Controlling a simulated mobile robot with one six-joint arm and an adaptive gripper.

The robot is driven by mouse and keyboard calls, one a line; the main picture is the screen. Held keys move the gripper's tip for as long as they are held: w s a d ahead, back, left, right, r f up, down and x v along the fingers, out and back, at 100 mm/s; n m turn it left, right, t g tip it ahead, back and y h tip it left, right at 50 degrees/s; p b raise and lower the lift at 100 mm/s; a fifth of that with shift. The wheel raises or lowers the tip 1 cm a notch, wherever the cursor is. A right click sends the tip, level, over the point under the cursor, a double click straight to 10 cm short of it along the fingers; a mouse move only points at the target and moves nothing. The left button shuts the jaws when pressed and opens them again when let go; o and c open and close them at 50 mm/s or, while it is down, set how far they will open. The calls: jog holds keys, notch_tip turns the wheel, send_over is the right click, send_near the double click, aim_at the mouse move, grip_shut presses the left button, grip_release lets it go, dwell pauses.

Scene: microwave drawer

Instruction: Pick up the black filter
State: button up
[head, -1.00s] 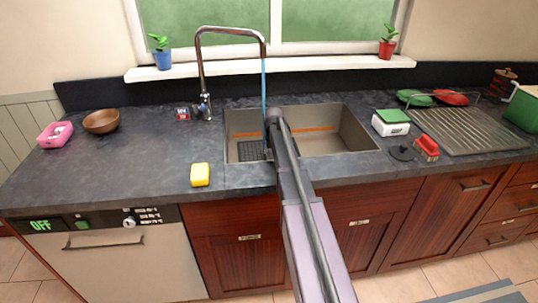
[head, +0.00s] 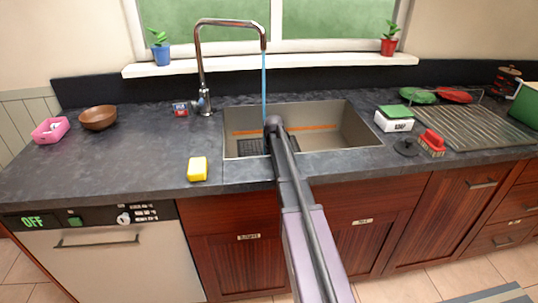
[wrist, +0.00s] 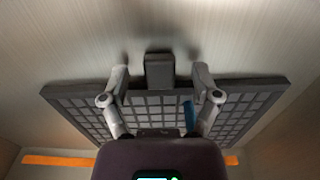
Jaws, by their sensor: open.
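The black filter (head: 252,146) is a dark grid panel in the sink's left part, partly behind my arm in the head view. In the wrist view the filter (wrist: 75,100) spans most of the width, with a raised block-like tab (wrist: 159,72) on its far edge. My gripper (wrist: 160,76) is open over it, one finger on each side of the tab, with gaps between fingers and tab. The wrist housing hides the filter's near middle. In the head view my arm hides the gripper.
The metal sink (head: 350,125) surrounds the filter with walls. A tall faucet (head: 201,60) arches over it, and a blue water stream (head: 264,85) falls close to my arm. A round black item (head: 406,147) lies right of the sink.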

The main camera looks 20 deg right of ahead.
jog(key=shift+c, duration=0.2)
dwell(0.4)
grip_shut()
